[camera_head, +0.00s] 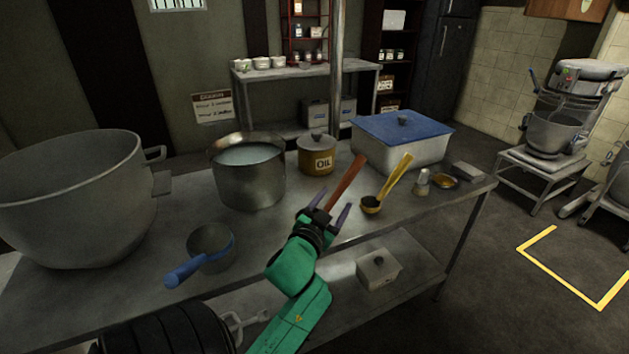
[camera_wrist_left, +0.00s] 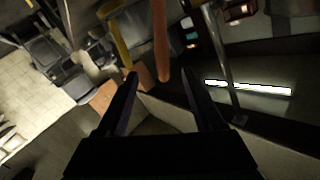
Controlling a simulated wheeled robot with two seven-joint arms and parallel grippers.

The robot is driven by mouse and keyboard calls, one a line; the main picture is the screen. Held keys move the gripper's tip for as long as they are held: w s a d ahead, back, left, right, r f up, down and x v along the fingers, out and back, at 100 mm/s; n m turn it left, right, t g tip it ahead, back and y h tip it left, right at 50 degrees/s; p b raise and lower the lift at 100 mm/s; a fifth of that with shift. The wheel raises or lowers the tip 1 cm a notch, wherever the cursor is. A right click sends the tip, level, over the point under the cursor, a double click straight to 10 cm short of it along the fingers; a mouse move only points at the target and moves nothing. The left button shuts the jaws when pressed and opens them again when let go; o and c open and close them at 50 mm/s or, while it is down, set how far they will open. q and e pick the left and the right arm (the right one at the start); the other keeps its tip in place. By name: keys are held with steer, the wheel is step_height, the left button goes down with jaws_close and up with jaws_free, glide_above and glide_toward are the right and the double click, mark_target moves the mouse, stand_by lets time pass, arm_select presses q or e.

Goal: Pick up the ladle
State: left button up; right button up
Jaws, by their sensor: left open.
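A ladle with a yellow handle (camera_head: 397,172) and a small dark bowl (camera_head: 371,205) stands tilted on the metal table; its yellow handle seems to show in the left wrist view (camera_wrist_left: 116,42). A reddish-brown handle (camera_head: 347,182) rises just left of it, its lower end hidden behind my gripper. My left gripper (camera_head: 335,200) is open at the table's front edge, fingers pointing toward this handle. In the left wrist view the reddish handle (camera_wrist_left: 160,40) reaches down to between the fingertips; I cannot tell whether they touch. My right gripper is not in view.
A shaker (camera_head: 422,184) stands right of the ladle. A post (camera_head: 337,80) rises behind.

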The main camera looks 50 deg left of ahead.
mark_target(353, 170)
arm_select(q)
steer(key=x, duration=0.5)
steer(key=p+x, duration=0.1)
steer(key=x, duration=0.4)
steer(key=r+x, duration=0.1)
steer(key=x, duration=0.3)
steer(key=shift+w+a+p, duration=0.2)
steer(key=shift+w+p, duration=0.2)
steer(key=shift+s+r, duration=0.1)
steer(key=c, duration=0.4)
jaws_close()
